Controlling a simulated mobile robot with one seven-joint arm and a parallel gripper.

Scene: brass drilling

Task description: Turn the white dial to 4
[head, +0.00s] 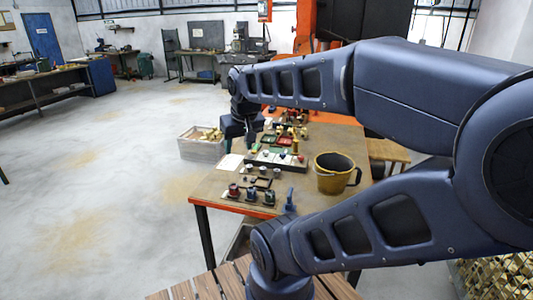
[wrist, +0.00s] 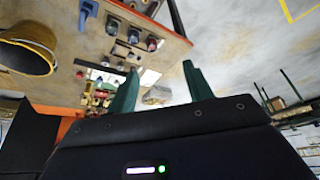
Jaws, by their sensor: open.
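I cannot make out the white dial for certain in either view. A pale panel (head: 262,160) with several small coloured knobs lies across the middle of the workbench (head: 215,188). Several small devices with red, green and blue tops stand at the bench's near edge. My gripper (wrist: 160,66) shows two green fingers spread apart with nothing between them. In the head view the end of my arm hangs by the bench's left edge, and its fingers are too small to tell. The wrist view is tilted, with the bench (wrist: 165,38) at upper left, beyond the fingers.
A yellow bucket (head: 333,178) with a dark inside stands at the bench's right side; it also shows in the wrist view (wrist: 27,52). A pale crate (head: 200,147) sits on the floor left of the bench. The concrete floor (head: 110,190) further left is mostly clear.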

